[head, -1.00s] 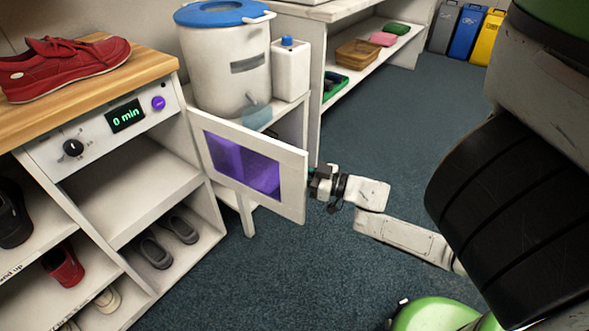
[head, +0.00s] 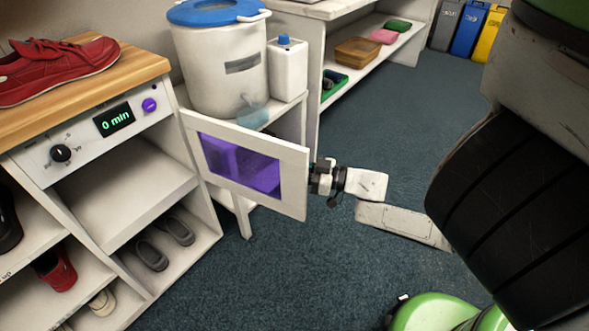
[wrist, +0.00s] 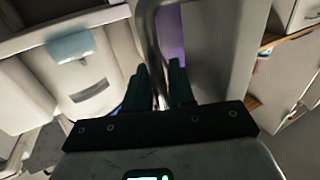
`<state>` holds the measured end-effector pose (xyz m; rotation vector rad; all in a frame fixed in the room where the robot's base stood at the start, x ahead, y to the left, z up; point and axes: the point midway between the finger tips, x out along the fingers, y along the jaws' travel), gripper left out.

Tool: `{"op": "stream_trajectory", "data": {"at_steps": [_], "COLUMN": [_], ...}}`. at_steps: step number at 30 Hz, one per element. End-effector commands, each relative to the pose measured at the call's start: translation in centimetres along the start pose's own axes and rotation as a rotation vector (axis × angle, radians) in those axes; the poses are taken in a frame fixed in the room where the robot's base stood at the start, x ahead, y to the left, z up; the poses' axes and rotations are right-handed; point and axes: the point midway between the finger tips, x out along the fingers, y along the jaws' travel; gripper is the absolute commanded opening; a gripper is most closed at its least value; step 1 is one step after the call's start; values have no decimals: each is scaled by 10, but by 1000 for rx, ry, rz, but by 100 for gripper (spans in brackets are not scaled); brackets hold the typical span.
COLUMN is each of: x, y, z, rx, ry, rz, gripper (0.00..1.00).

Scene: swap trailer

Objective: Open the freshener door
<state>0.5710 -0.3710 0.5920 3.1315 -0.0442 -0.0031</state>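The freshener door (head: 240,165) is a white frame with a purple window. It stands swung out from the freshener cabinet (head: 108,128), and the compartment (head: 130,200) shows open in the head view. My gripper (head: 317,177) is at the door's free right edge, partly hidden behind it. In the wrist view, the dark fingers of my gripper (wrist: 159,68) are on both sides of a grey bar handle (wrist: 150,30) and look closed on it. The door's purple window (wrist: 172,38) shows just beyond the fingers.
A white bin with a blue lid (head: 222,65) and a white jug (head: 287,70) stand on a low stand behind the door. A red shoe (head: 55,70) lies on the wooden top. Carpet (head: 385,120) is clear to the right of the door.

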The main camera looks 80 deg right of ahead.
Motion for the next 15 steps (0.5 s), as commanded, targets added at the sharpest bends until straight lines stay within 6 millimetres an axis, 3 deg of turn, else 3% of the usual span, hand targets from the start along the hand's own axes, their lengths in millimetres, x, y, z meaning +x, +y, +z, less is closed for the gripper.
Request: {"op": "stream_trajectory", "data": {"at_steps": [8, 15], "x": [-6, -45], "y": [2, 2], "z": [-2, -2], "rx": [-1, -2], "ry": [0, -3], "rz": [3, 5], "gripper": [23, 23]}}
